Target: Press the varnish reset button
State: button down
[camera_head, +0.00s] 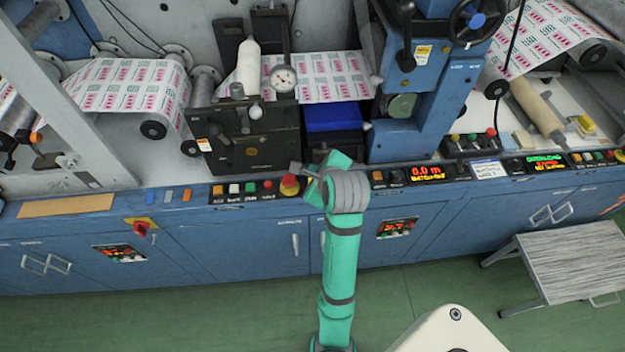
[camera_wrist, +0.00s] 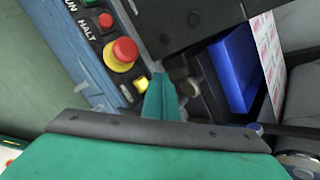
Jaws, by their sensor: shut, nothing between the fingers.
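No label reading varnish reset is legible, so I cannot tell which button it is. In the wrist view a small yellow square button (camera_wrist: 141,85) sits on the blue console edge, beside a red mushroom button (camera_wrist: 124,52) on a yellow base. My gripper (camera_wrist: 159,78) is shut and empty. Its green finger tip appears just right of the yellow button; contact cannot be told. In the head view my gripper (camera_head: 308,172) is over the console edge, right of the red mushroom button (camera_head: 289,184). My arm hides part of the console there.
A button strip with white (camera_head: 234,188), green (camera_head: 251,187) and red (camera_head: 268,185) buttons lies left of my gripper. A black unit with a dial gauge (camera_head: 283,78) and a blue bin (camera_head: 333,117) stand behind. A red display (camera_head: 427,173) is to the right.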

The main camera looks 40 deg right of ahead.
jog(key=shift+f, duration=0.95)
jog(key=shift+a+f, duration=0.1)
jog(key=shift+f, duration=0.05)
dwell(1.3)
jog(key=shift+f, duration=0.25)
